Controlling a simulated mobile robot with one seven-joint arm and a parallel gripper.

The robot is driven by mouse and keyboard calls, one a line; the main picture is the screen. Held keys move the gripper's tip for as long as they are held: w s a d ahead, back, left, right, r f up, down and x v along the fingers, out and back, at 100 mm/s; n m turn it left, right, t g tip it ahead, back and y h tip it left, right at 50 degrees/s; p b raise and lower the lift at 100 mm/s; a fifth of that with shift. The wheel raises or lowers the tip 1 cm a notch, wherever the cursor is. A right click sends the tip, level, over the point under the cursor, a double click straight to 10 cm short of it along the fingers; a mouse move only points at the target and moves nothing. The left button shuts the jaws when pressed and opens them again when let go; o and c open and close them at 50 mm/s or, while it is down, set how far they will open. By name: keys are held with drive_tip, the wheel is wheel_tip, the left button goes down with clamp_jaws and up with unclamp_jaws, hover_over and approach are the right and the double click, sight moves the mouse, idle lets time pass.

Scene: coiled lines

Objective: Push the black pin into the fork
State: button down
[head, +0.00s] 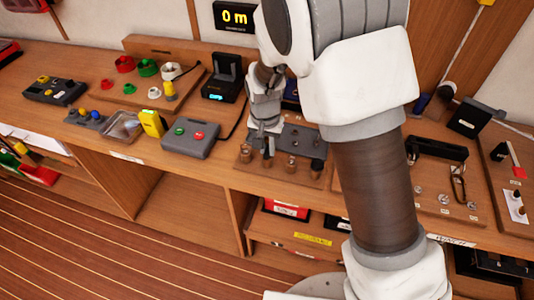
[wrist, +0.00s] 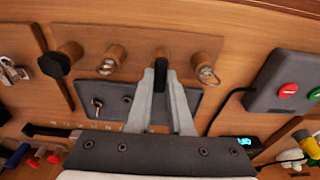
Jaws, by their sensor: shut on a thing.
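My gripper (wrist: 161,68) is shut on a narrow black piece, which looks like the black pin (wrist: 160,76), at one of the short wooden posts in the wrist view. Whether the pin sits inside the fork there is hidden by the fingertips. In the head view my gripper (head: 267,143) points down at the row of posts on the wooden board (head: 262,174). Another post with a black end (wrist: 55,65) stands at the left of the row in the wrist view. Two posts with metal rings, one (wrist: 112,60) left and one (wrist: 206,72) right of my gripper, flank it.
A dark plate (wrist: 110,100) with eyelets lies beside the post row. A grey box with red and green buttons (head: 190,138) stands left of the board in the head view. A black device with a lit display (head: 222,80) stands behind. The bench's front edge is close to the board.

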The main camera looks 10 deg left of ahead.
sight(268, 151)
drive_tip(key=shift+r, duration=0.45)
drive_tip(key=shift+r+p, duration=2.15)
drive_tip(key=shift+r, duration=0.6)
drive_tip(key=s+d+r+m+p, duration=0.1)
drive_tip(key=d+r+m, duration=0.1)
drive_tip(key=d, duration=1)
drive_tip(key=s+d+r+m+p, duration=0.1)
drive_tip(key=d+r+m, duration=0.15)
drive_tip(key=d, duration=0.95)
drive_tip(key=shift+h, duration=0.3)
drive_tip(key=shift+d+f+b, duration=0.2)
drive_tip(key=shift+f+b, duration=1.9)
drive_tip(key=shift+f, duration=0.85)
drive_tip(key=shift+f, duration=0.1)
